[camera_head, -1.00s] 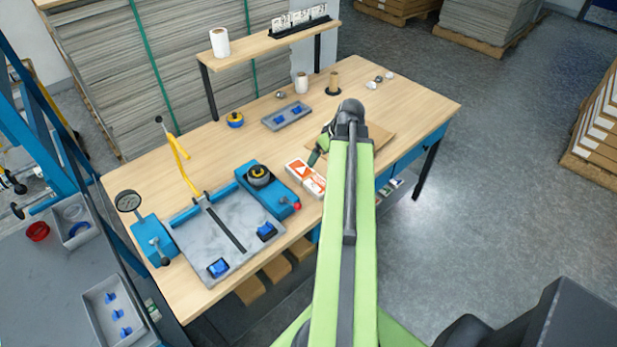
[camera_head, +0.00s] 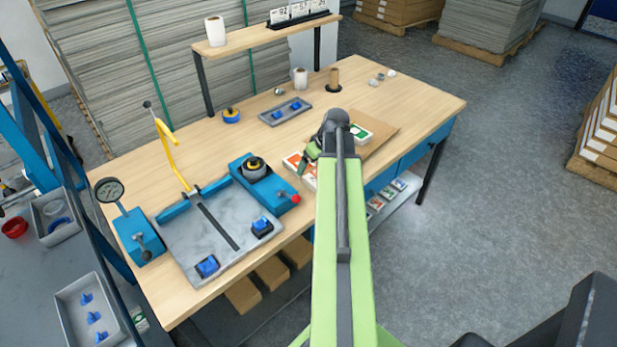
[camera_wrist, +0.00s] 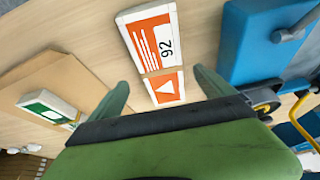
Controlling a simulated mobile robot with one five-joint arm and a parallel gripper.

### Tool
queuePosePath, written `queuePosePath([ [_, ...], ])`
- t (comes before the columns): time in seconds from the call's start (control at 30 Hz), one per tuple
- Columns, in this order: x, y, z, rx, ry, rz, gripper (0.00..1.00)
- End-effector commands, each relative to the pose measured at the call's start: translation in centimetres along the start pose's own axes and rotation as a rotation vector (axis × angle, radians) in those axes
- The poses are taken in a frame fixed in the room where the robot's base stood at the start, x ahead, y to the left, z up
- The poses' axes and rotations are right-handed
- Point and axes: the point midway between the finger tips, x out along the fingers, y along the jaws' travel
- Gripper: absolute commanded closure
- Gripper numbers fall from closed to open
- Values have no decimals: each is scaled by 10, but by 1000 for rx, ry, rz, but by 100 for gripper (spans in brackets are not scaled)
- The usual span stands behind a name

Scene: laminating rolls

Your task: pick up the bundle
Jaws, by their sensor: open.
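A flat white bundle with orange printing and a "92" (camera_wrist: 150,45) lies on the wooden table in the wrist view, crossed by a thin tan strip. In the head view the orange bundle (camera_head: 294,164) is partly hidden by my arm. My gripper (camera_wrist: 161,80) is open and empty; its fingertips sit on either side of the bundle's near end, apart from it. In the head view my gripper (camera_head: 312,153) hangs just over the bundle. A second bundle, white and green (camera_wrist: 48,107), lies on a brown board (camera_wrist: 75,75); it also shows in the head view (camera_head: 359,133).
A blue device with a red knob (camera_head: 262,182) stands left of the orange bundle, beside a grey cutting board (camera_head: 200,250) with a raised yellow lever. A grey tray (camera_head: 286,112) and rolls stand farther back. More bundles lie on the shelf under the table (camera_head: 385,197).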

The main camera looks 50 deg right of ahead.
Motion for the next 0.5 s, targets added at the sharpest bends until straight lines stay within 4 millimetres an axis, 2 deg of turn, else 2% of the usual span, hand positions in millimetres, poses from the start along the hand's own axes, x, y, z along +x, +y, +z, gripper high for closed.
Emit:
queuePosePath([
  [0.1,26,-1,-1,-1,0,0,7],
  [0.23,48,-2,-3,-1,0,0,7],
  [0.5,47,-3,-5,-1,0,0,7],
])
